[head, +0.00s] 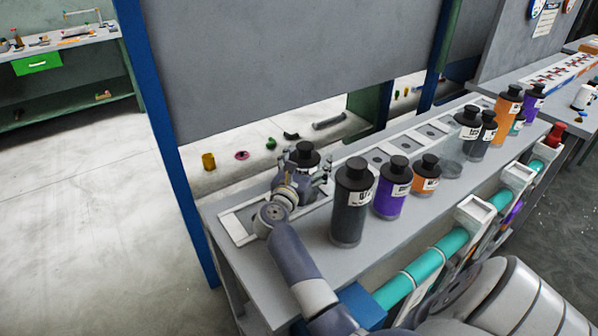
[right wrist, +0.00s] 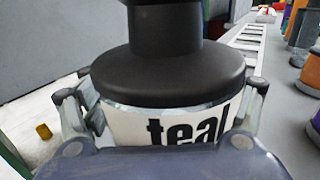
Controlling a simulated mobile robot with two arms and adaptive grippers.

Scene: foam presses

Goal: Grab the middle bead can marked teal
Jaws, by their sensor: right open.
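The can marked teal (right wrist: 187,128) fills the right wrist view, with a broad black lid and a white label. In the head view its black cap (head: 304,152) shows beyond my right gripper (head: 304,176), which hides most of its body. My right gripper is open, with one finger on each side of the can; it also shows in the right wrist view (right wrist: 167,112). I cannot tell whether the fingers touch it. My left gripper is not in view.
A large dark can (head: 350,205), a purple can (head: 392,190) and a small orange can (head: 426,176) stand right of the gripper on the grey bench. A clear jar (head: 452,162) and several more cans stand farther along. A grey panel (head: 290,60) rises behind.

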